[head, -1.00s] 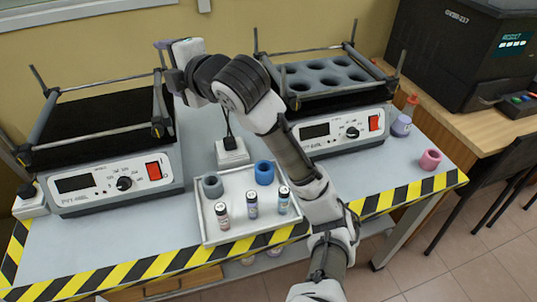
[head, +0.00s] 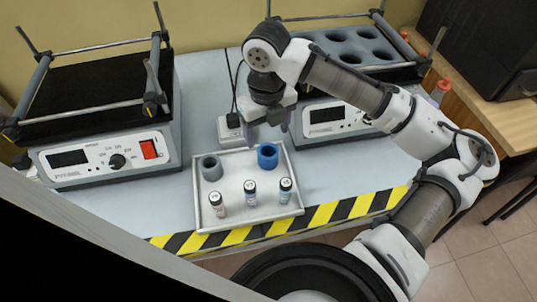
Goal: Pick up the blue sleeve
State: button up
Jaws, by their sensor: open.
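The blue sleeve (head: 268,156) is a short, thick ring standing at the back right of the white tray (head: 200,226). My gripper (head: 268,136) points down just above and behind the blue sleeve, its fingers spread apart and empty. I cannot tell from this view whether a finger touches the sleeve.
A shaker (head: 110,160) stands to the left and another (head: 335,118) to the right, close to my gripper. A white power socket (head: 230,131) lies behind the tray.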

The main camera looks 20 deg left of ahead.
notch_tip(320, 180, down, 7)
jog(key=shift+w+f+p, duration=0.1)
jog(key=shift+f+p, duration=0.05)
jog(key=shift+p, duration=0.15)
jog(key=shift+c, duration=0.4)
jog(key=c, duration=1)
